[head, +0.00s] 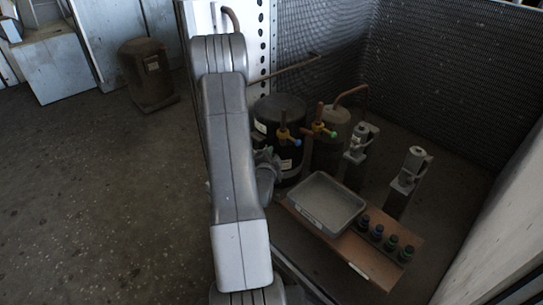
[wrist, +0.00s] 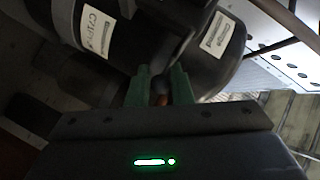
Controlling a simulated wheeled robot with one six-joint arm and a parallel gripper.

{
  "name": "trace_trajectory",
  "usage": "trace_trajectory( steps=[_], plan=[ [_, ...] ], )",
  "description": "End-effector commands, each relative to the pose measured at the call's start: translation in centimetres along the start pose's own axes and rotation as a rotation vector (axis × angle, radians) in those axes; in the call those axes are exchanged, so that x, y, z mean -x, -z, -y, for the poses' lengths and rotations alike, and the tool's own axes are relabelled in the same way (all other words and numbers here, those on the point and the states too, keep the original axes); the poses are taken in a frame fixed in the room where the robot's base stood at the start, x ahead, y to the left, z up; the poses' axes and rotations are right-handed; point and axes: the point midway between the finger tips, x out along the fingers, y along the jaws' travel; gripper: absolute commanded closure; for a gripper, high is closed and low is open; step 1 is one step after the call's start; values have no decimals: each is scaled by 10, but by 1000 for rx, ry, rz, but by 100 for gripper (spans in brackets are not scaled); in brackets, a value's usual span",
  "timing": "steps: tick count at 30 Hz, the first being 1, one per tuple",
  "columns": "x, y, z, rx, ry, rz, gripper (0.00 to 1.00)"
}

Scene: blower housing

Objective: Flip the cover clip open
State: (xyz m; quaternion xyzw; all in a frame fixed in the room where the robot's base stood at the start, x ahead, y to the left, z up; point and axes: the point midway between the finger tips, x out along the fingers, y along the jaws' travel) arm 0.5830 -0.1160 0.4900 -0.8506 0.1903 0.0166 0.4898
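The cover clip cannot be made out for certain in either view. A black cylindrical housing (head: 280,110) with pale labels stands behind my arm in the head view. In the wrist view, a large black rounded body (wrist: 150,38) with two white labels fills the top. My gripper (wrist: 161,72) points at it with its two green fingers apart. A small orange-brown piece (wrist: 161,98) shows in the gap between the fingers; I cannot tell whether it touches them. In the head view my arm hides most of the gripper.
A grey tray (head: 327,203) and several dark bottles (head: 384,238) sit on a brown board (head: 352,258) in front. A mesh wall (head: 430,70) closes the back.

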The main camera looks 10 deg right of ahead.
Motion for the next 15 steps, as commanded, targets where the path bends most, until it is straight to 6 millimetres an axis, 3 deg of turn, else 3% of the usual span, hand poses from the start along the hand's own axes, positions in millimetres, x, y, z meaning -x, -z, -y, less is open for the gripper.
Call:
trace_trajectory(
  steps=[1,3,15],
  plan=[
    [0,0,0,0,0,0,90],
    [0,0,0,0,0,0,100],
    [-5,4,-6,19,53,77,100]
  ],
)
